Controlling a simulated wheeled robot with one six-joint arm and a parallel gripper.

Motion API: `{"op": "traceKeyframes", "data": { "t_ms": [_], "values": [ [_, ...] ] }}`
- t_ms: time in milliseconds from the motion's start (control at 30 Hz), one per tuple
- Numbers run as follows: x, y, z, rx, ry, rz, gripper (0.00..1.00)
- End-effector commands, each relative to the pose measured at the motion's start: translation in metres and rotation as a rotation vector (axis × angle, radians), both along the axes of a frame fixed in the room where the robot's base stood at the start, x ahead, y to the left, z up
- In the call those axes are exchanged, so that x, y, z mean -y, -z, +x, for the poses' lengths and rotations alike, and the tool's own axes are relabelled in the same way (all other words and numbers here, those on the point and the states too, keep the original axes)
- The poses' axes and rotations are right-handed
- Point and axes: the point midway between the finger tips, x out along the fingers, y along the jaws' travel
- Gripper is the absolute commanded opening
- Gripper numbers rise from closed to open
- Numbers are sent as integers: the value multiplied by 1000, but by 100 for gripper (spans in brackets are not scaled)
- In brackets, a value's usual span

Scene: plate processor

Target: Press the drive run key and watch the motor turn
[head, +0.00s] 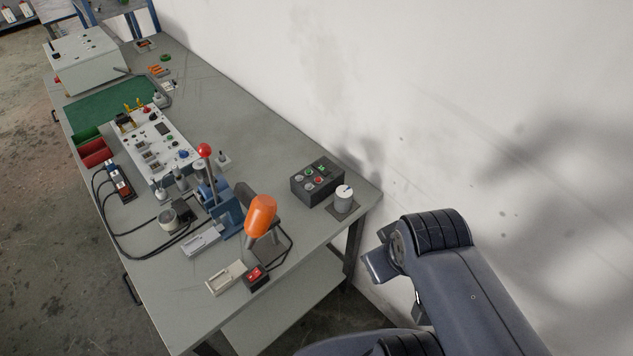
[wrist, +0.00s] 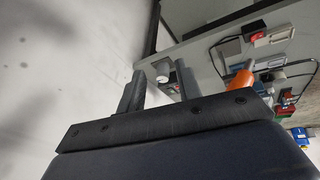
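A dark control box (head: 317,181) with several red, green and pale buttons sits near the right end of the bench. A long white panel (head: 158,140) with knobs, a small display and keys lies mid-bench. I cannot tell which key is the drive run key, and cannot identify the motor for sure. An orange-capped cylinder (head: 260,215) stands on a dark mount; its orange also shows in the wrist view (wrist: 241,80). My gripper (wrist: 160,80) is open and empty, its two fingers apart. In the head view it is off the bench's right end, touching nothing.
A white round knob on a grey base (head: 344,198) stands at the bench's right corner. A red-topped lever (head: 205,151), a red rocker switch box (head: 256,277) and black cables crowd the front. The wall (head: 400,100) runs close behind the bench (head: 245,130).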

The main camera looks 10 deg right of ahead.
Motion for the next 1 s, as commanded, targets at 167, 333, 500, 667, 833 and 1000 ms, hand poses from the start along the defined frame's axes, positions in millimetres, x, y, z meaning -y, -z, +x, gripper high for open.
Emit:
{"op": "traceKeyframes", "data": {
  "t_ms": [167, 333, 500, 667, 833, 1000],
  "values": [
    [0, 0, 0, 0, 0, 0, 18],
    [0, 0, 0, 0, 0, 0, 4],
    [0, 0, 0, 0, 0, 0, 0],
    [0, 0, 0, 0, 0, 0, 0],
    [0, 0, 0, 0, 0, 0, 0],
    [0, 0, 0, 0, 0, 0, 0]
  ]
}}
